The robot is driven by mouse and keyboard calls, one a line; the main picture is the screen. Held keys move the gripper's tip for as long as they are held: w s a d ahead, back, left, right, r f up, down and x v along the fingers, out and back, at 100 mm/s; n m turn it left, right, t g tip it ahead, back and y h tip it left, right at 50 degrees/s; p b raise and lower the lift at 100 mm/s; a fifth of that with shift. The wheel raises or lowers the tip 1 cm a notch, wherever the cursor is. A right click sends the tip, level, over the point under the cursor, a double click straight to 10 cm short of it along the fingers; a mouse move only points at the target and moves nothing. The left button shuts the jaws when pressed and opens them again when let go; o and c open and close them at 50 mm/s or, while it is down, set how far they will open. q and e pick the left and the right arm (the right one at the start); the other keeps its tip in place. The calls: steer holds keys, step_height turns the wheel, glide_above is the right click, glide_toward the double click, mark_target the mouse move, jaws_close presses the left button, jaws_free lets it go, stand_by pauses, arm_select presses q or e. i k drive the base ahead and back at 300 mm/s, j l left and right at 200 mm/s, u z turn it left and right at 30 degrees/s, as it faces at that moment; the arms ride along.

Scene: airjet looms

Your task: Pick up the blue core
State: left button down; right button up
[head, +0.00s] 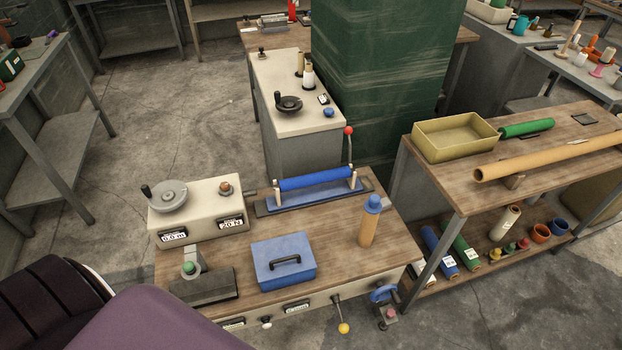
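Several blue cylinders could be the blue core, and I cannot tell for certain which is meant. A bright blue roller (317,179) lies level across a low stand at the back of the front wooden bench. A blue roll with a white label (439,251) leans on the lower shelf of the right bench. A tan cylinder with a blue top (371,218) stands upright on the front bench, near its right edge. Neither of my grippers is in view.
A blue box with a black handle (284,262) and a cream unit with a handwheel (198,211) sit on the front bench (335,255). A yellow tray (455,137), a green roll (526,128) and a long tan tube (548,157) lie on the right bench. Floor is clear at left.

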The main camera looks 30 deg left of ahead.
mark_target(343, 172)
steer(key=i+l+u, duration=0.5)
steer(key=l+u, duration=0.15)
steer(key=i+l+u, duration=0.15)
steer(key=l+u, duration=0.15)
steer(key=l, duration=0.15)
